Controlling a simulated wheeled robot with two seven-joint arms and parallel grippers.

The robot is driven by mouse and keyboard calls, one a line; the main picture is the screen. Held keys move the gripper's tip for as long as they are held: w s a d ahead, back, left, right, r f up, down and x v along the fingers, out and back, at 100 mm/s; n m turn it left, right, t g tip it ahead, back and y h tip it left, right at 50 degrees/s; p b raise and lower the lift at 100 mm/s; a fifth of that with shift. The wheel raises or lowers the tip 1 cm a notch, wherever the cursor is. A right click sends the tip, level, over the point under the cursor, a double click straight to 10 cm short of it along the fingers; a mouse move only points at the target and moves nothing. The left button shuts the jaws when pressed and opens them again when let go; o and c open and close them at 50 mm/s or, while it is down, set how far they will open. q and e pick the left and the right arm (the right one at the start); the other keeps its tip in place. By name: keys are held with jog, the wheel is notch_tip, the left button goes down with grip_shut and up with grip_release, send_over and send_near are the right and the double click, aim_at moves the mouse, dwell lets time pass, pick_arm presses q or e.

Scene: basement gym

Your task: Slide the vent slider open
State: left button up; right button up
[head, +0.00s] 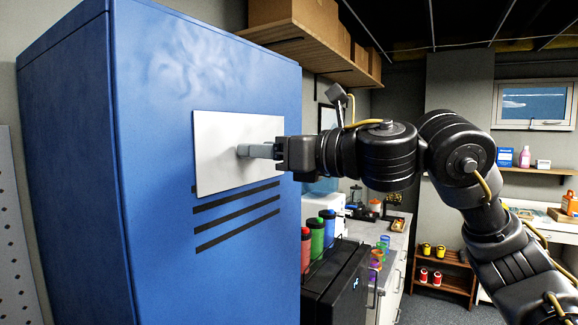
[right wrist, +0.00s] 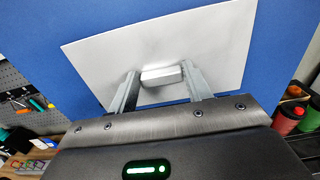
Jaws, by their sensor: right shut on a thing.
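The vent slider is a flat white plate (head: 222,140) on the side of a tall blue locker (head: 170,75). Black vent slots (head: 240,222) show just below the plate's lower edge, and the plate covers whatever lies behind it. A small grey knob (head: 243,151) stands out from the plate. My right gripper (head: 262,151) reaches in from the right and is shut on the knob. In the right wrist view the two fingers stand on either side of the knob (right wrist: 162,75), in front of the white plate (right wrist: 215,45). My left gripper is not in view.
A wooden shelf with boxes (head: 300,35) hangs at the upper right of the locker. Red, green and blue bottles (head: 317,236) stand by a black case (head: 335,280) at the locker's right, below my right arm. A counter lies behind them.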

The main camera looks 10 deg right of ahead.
jog(key=shift+r, duration=0.75)
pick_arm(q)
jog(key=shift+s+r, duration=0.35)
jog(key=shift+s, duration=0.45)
pick_arm(e)
jog(key=shift+d+r, duration=0.1)
jog(key=shift+r, duration=0.3)
jog(key=o, duration=1.4)
jog(key=shift+f, duration=0.1)
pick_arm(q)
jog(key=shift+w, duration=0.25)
